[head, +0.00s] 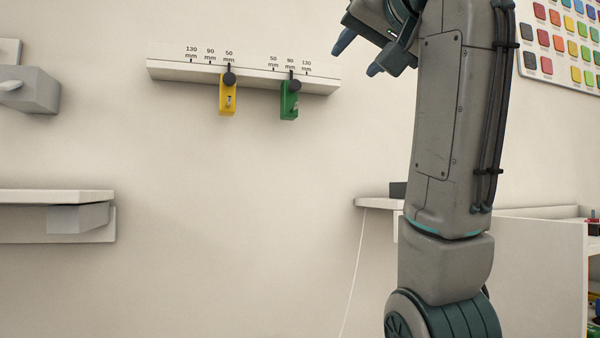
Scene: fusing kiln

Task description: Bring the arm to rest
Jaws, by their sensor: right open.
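My right arm rises at the right of the head view, its forearm upright in front of the wall. My right gripper (357,54) is at the top, beyond the forearm. Its two dark blue-tipped fingers point down and to the left, apart from each other, with nothing seen between them. It is up and to the right of the wall rail, and looks clear of it. The upper part of the gripper is cut off by the top edge of the picture. My left gripper is not in view.
A white wall rail (180,70) with millimetre marks carries a yellow slider (227,97) and a green slider (289,103). A white shelf (55,196) juts out at left, below a grey bracket (35,92). A colour sample board (560,45) and a white cabinet (545,275) are at right.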

